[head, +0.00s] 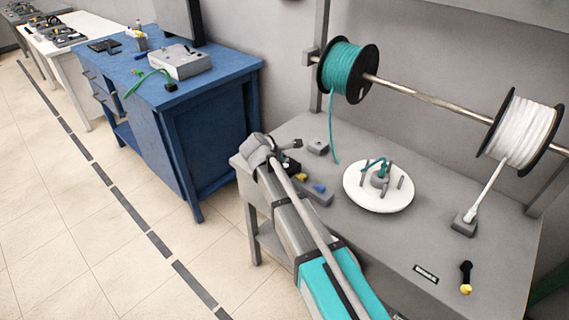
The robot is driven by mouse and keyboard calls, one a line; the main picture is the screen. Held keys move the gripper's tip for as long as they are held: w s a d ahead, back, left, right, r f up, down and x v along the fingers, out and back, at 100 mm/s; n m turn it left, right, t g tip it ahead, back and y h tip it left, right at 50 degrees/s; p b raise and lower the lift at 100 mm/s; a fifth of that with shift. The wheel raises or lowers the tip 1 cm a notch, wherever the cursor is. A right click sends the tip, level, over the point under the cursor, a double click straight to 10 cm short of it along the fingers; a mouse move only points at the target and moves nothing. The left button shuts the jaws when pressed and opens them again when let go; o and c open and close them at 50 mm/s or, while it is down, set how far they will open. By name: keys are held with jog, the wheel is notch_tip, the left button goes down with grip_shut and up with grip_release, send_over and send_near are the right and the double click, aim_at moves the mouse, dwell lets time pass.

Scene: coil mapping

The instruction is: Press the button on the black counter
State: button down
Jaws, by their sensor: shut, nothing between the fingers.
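My gripper (290,167) is a small dark shape at the far end of my arm, over the left part of the grey workbench (350,244). It is shut with nothing in it. My arm and wrist partly cover it and the bench around it. A small black plate with white marks (427,274) lies flat near the front of the bench, apart from my gripper. It may be the black counter, but I cannot tell. I cannot make out a button on it. A grey box with a dark top (318,147) sits behind my gripper.
A white disc with pegs and teal cord (378,188) lies right of my gripper. Teal (345,70) and white (521,127) spools hang on a rod above the bench. A black and yellow tool (466,277) lies front right. A blue bench (215,137) stands left.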

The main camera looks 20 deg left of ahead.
aim_at(284, 165)
jog(key=shift+r, duration=0.15)
jog(key=shift+r+p, duration=2.4)
jog(key=shift+p, duration=0.15)
jog(key=shift+d, duration=0.1)
jog(key=s+d+m+g, duration=0.1)
jog(key=d+m, duration=0.3)
jog(key=d, duration=0.4)
jog(key=s+d+f+m+g+p, duration=0.1)
jog(key=d+m+g, duration=0.1)
jog(key=d, duration=0.7)
jog(key=s+d+f+m+g+p, duration=0.1)
jog(key=s+d+m+g, duration=0.1)
jog(key=d+m, duration=0.3)
jog(key=shift+d+m, duration=0.3)
jog(key=shift+d, duration=1.65)
jog(key=s+d+m+g+y+p, duration=0.1)
jog(key=s+d+m+g, duration=0.1)
jog(key=s+d+m, duration=0.4)
jog(key=s+d+m+g+y, duration=0.1)
jog(key=s+d+m, duration=0.5)
jog(key=d, duration=0.5)
jog(key=shift+s+g+y+p, duration=0.25)
jog(key=shift+g+y+p, duration=0.05)
jog(key=shift+g+p, duration=0.1)
jog(key=shift+d, duration=0.15)
